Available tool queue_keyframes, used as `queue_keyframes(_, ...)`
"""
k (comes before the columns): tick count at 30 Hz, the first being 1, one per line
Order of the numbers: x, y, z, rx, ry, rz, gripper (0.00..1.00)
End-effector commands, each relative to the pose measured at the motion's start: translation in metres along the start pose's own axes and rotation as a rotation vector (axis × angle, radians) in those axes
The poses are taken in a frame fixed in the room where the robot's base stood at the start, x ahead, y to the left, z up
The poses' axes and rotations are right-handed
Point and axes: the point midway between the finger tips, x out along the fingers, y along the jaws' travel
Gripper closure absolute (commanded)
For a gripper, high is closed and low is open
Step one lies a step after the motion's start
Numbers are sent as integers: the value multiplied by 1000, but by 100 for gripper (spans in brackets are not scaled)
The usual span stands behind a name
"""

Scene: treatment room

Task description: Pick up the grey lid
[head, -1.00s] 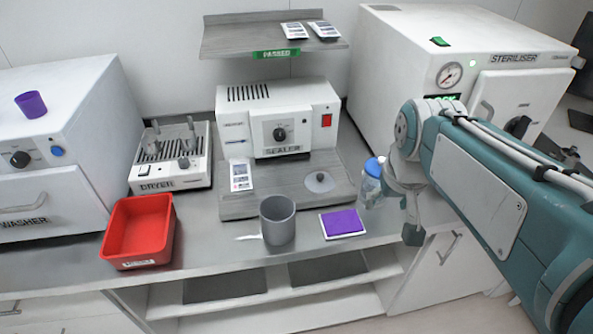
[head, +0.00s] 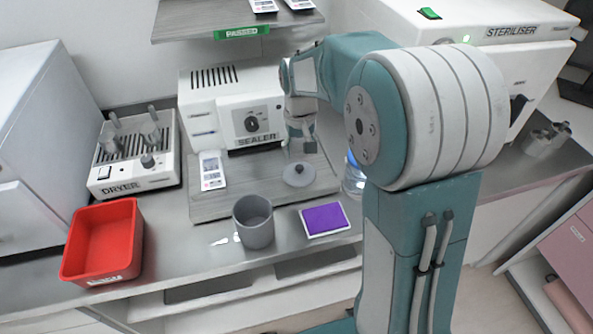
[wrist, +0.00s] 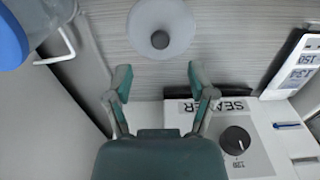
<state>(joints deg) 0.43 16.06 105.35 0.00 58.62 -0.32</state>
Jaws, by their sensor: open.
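The grey lid (head: 299,175) is a flat round disc with a dark knob on top. It lies on the grey board in front of the sealer, and it also shows in the wrist view (wrist: 161,29) at the top centre. My gripper (head: 302,150) is just behind and above the lid in the head view. In the wrist view my gripper (wrist: 159,75) is open, its two fingers apart and nothing between them. The lid's knob (wrist: 160,40) lies beyond the fingertips, roughly in line with the gap.
The sealer (head: 236,108) stands close behind the gripper. A grey cup (head: 254,222) and a purple pad (head: 325,219) are in front of the board. A blue-topped bottle (head: 353,181) is right of the lid. A red bin (head: 103,241) is at left.

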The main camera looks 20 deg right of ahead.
Motion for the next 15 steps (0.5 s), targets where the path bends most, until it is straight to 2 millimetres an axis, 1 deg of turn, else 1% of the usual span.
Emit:
queue_keyframes(1,5,0,1,0,-3,0,28)
queue_keyframes(5,14,0,1,0,-1,0,28)
queue_keyframes(12,51,-3,2,0,-3,0,28)
queue_keyframes(15,59,-3,2,0,0,0,28)
